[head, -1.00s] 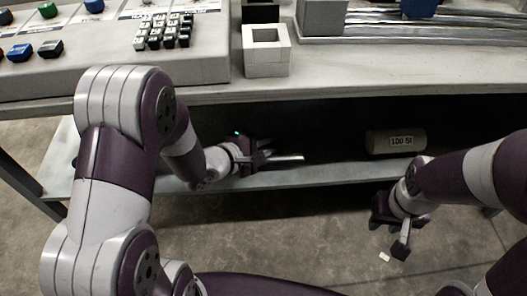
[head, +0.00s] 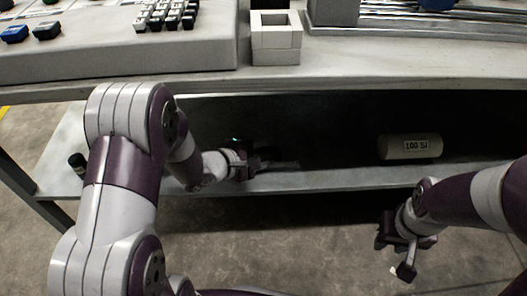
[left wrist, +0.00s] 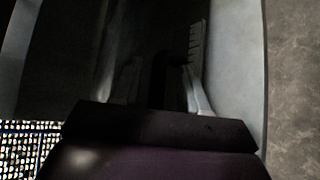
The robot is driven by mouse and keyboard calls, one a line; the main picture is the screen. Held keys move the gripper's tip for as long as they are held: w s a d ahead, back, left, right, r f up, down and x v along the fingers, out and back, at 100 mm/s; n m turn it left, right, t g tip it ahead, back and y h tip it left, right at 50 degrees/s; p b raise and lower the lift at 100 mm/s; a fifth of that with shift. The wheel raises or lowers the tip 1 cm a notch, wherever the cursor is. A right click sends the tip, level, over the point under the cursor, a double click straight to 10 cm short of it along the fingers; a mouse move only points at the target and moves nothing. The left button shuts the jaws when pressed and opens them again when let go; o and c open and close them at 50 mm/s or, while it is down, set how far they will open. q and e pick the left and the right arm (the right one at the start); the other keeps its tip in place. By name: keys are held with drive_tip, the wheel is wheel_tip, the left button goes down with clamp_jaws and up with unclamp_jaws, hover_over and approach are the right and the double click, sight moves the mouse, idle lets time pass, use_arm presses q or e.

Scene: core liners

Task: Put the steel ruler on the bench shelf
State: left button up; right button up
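The steel ruler (left wrist: 196,48) shows in the left wrist view as a dim strip with tick marks, lying along the shelf just past the right-hand finger. The bench shelf (head: 330,180) is the lower board under the bench top. My left gripper (head: 270,165) reaches in over the shelf; in the left wrist view its two fingers (left wrist: 162,88) stand apart with a dark gap between them. It is too dark to tell whether the ruler touches a finger. My right gripper (head: 400,262) hangs in front of the shelf, away from the ruler; its finger gap is unclear.
A pale cylinder (head: 408,148) labelled "100 SI" lies on the shelf at the right. A small black cylinder (head: 77,160) stands at its left end. The bench top (head: 390,66) overhangs the shelf and carries a hollow grey block (head: 276,52) and a control panel (head: 110,52).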

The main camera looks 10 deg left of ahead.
use_arm(q)
drive_tip(key=shift+s+a+r+p, duration=0.2)
drive_tip(key=shift+r+p, duration=0.05)
drive_tip(key=shift+p, duration=0.05)
drive_tip(key=s+a+r+m+y+p, duration=0.1)
drive_tip(key=s+a+p, duration=0.1)
drive_tip(key=a, duration=0.1)
drive_tip(key=s+a+r+m+g+y+p, duration=0.1)
drive_tip(key=s+a+m+p, duration=0.1)
drive_tip(key=a, duration=0.1)
drive_tip(key=s+a+r+m+y+p, duration=0.1)
drive_tip(key=s+a+y+p, duration=0.1)
drive_tip(key=a, duration=0.1)
drive_tip(key=shift+s+a+r, duration=0.1)
drive_tip(key=shift+s+r, duration=0.05)
drive_tip(key=shift+r, duration=0.05)
drive_tip(key=s+d+r+m+g+y, duration=0.1)
drive_tip(key=s+d+m+g+y, duration=0.1)
drive_tip(key=s+m+g, duration=0.2)
drive_tip(key=s+d+r+m+g+y, duration=0.1)
drive_tip(key=s+d+r+m+g, duration=0.1)
drive_tip(key=s+m+g, duration=0.2)
drive_tip(key=s+m, duration=0.3)
drive_tip(key=m, duration=0.1)
drive_tip(key=shift+y, duration=0.4)
